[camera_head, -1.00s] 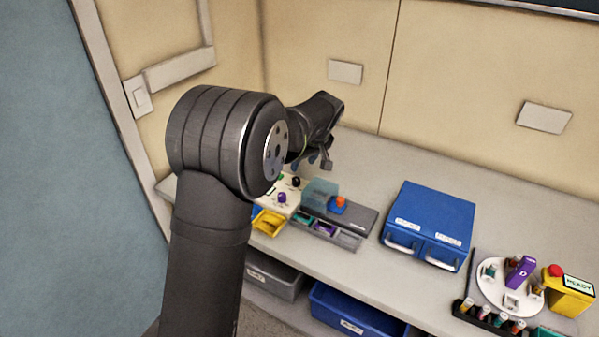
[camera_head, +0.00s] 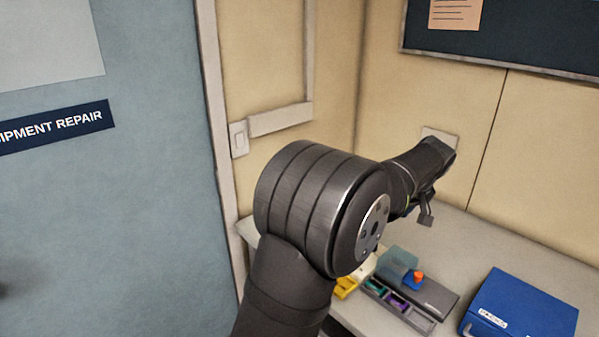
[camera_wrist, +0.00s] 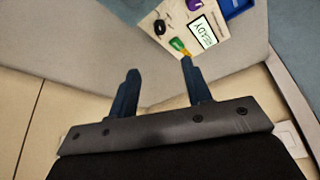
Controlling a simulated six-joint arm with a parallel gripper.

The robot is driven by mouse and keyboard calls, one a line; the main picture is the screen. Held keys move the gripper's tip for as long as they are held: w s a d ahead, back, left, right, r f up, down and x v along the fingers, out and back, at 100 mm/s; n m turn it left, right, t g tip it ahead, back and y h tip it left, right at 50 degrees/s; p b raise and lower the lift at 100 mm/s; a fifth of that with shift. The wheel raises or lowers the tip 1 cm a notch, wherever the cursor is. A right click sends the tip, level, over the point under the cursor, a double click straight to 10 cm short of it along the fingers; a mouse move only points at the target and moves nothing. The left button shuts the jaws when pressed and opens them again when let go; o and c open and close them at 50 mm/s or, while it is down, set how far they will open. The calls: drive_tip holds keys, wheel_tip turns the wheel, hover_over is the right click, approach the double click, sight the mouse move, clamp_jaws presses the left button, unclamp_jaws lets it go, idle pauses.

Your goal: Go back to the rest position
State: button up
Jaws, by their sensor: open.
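My gripper (camera_wrist: 158,82) is open in the wrist view, with its two dark blue fingers apart and nothing between them. In the head view my gripper's end is mostly hidden by my own arm, above the back of the bench (camera_head: 520,250). In the wrist view a cream panel (camera_wrist: 178,20) with a READY display, a black knob, a purple knob and a green piece lies beyond the fingertips. The fingers look apart from it, though the right fingertip overlaps its yellow part in the picture.
Walls close the corner behind; a blue-grey door (camera_head: 130,210) is at left.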

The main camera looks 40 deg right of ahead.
drive_tip(key=x, duration=1.7)
drive_tip(key=shift+r, duration=0.1)
drive_tip(key=v, duration=1.7)
drive_tip(key=x, duration=1.7)
drive_tip(key=shift+w, duration=0.1)
drive_tip(key=shift+m, duration=0.5)
drive_tip(key=m+h, duration=0.1)
drive_tip(key=m, duration=0.1)
drive_tip(key=m+g, duration=0.1)
drive_tip(key=m, duration=0.1)
drive_tip(key=shift+m+h, duration=0.4)
drive_tip(key=shift+w+a+m+g+h, duration=0.15)
drive_tip(key=shift+m+g, duration=0.3)
drive_tip(key=shift+m, duration=0.6)
drive_tip(key=shift+d+m+g+h, duration=0.15)
drive_tip(key=shift+m+g, duration=0.25)
drive_tip(key=shift+m, duration=0.7)
drive_tip(key=shift+w+a+m+g+h, duration=0.15)
drive_tip(key=shift+m+g, duration=0.3)
drive_tip(key=shift+m, duration=0.6)
drive_tip(key=shift+v, duration=1.35)
